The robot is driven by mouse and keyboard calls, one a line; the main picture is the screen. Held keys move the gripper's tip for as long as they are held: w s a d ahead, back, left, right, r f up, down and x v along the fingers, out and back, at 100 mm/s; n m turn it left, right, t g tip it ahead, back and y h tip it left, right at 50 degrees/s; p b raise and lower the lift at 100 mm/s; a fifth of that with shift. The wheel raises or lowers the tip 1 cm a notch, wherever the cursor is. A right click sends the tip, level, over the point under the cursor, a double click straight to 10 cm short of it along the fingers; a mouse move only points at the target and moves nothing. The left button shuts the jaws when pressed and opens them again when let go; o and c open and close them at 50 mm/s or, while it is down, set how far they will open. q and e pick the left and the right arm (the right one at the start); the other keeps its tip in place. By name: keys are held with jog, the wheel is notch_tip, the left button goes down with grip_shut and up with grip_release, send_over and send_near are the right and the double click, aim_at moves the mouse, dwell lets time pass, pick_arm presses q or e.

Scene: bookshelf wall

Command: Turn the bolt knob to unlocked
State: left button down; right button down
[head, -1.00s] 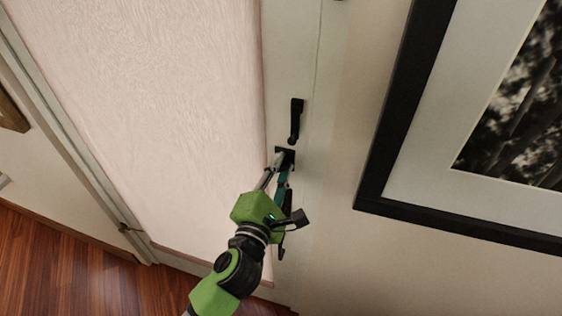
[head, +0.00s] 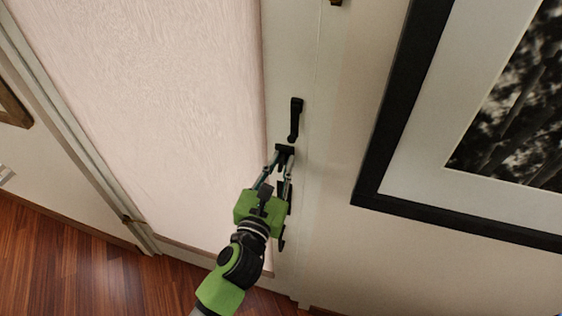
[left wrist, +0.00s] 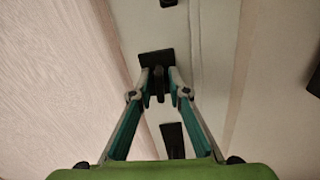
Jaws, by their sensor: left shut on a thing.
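The bolt knob is a small dark piece on a dark plate (head: 285,149) on the white door frame. In the left wrist view the plate (left wrist: 156,59) sits above the fingertips, and the knob (left wrist: 159,84) shows between them. My left gripper (head: 282,160) reaches up to it from below, with its fingertips shut on the knob. The fingers also show in the left wrist view (left wrist: 160,82), close on both sides of the knob. The fingers partly hide the knob in the head view, and whether it is locked or unlocked I cannot tell. My right gripper is not in view.
A black handle (head: 296,118) is just above the bolt on the same frame. Another dark piece (head: 283,238) is below, partly behind my gripper. A pale textured panel (head: 170,110) is left; a black-framed picture (head: 385,140) hangs right. Wooden floor (head: 60,270) lies at lower left.

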pick_arm(q)
jog(key=shift+n, duration=0.5)
jog(key=c, duration=2.2)
grip_release()
jog(key=shift+s, duration=0.15)
jog(key=v, duration=1.1)
jog(key=shift+s+a, duration=0.1)
jog(key=shift+s, duration=0.2)
